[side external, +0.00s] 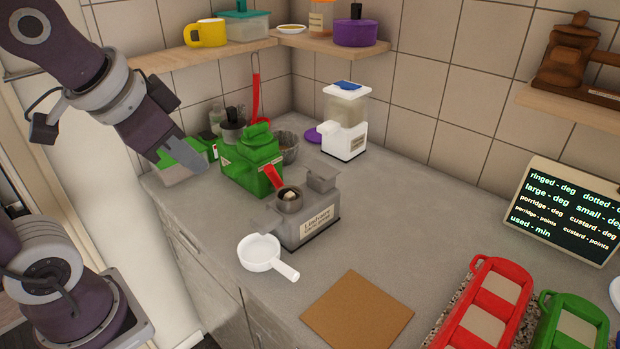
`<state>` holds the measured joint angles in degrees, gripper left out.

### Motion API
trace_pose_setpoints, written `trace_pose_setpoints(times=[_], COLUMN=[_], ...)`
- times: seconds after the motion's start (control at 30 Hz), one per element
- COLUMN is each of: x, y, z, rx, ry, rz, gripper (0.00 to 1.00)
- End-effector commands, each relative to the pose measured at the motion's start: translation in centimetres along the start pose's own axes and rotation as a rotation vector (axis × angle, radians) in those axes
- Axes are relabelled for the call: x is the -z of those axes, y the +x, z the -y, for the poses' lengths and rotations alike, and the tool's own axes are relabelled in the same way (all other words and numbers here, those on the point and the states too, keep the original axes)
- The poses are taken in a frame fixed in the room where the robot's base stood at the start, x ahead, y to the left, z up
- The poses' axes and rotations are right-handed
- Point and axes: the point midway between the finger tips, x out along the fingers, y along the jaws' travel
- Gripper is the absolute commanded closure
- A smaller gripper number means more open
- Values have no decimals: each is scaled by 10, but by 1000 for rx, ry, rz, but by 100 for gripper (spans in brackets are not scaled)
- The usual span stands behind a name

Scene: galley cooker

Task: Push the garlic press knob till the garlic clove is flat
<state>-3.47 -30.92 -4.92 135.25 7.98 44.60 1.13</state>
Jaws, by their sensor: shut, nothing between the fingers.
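A grey machine (312,222) with a name label stands on the counter. A small pale lump (289,196), perhaps the garlic clove, sits in the round cup on its top. A green machine (250,165) stands just behind and to the left, with a red part (273,177) slanting down toward that cup. I cannot tell which part is the garlic press knob. My gripper (199,167) is shut and empty. It points down and right at the upper left, left of the green machine, and appears apart from it.
A white pan (260,254) is in front of the grey machine. A white appliance (345,125) stands behind. A brown board (358,313), a red holder (485,305) and a green holder (574,325) are at the front right. The middle right counter is clear.

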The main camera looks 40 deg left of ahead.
Motion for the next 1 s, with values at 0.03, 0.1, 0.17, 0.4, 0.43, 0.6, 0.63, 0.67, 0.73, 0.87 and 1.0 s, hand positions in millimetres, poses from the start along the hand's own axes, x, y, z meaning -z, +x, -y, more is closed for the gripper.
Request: trace_pose_setpoints(times=[0.03,0.1,0.17,0.4,0.43,0.6,0.63,0.67,0.73,0.87,1.0], x=[22,54,80,172,180,209,211,213,215,215,215], y=[10,24,38,102,109,136,139,140,142,142,142], z=[6,13,16,14,13,8,7,7,6,6,6], rx=[30,64,83,86,82,59,56,54,53,53,53], ry=[51,132,199,429,449,520,526,531,537,537,536], rz=[-9,-34,-58,-169,-183,-238,-242,-246,-253,-254,-252], gripper=[100,100,100,100,100,100,100,100,100,100,100])
